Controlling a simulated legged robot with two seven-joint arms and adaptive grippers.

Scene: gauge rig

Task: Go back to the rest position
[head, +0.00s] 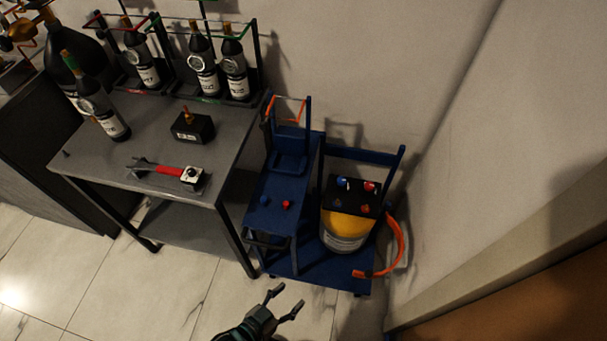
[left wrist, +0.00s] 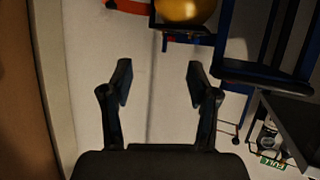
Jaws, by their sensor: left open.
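My left gripper (head: 287,299) shows at the bottom middle of the head view, above the tiled floor and in front of the blue cart (head: 319,275). Its two fingers are spread and nothing is between them. In the left wrist view the same gripper (left wrist: 158,76) is open and empty, with bare pale surface between the fingers. My right gripper is in neither view.
The blue cart carries a yellow tank (head: 343,229) and an orange hose (head: 397,243). A grey table (head: 130,165) at left holds bottles, a black box (head: 193,127) and a red-handled tool (head: 168,171). A wall (head: 470,130) stands at right. Floor in front is clear.

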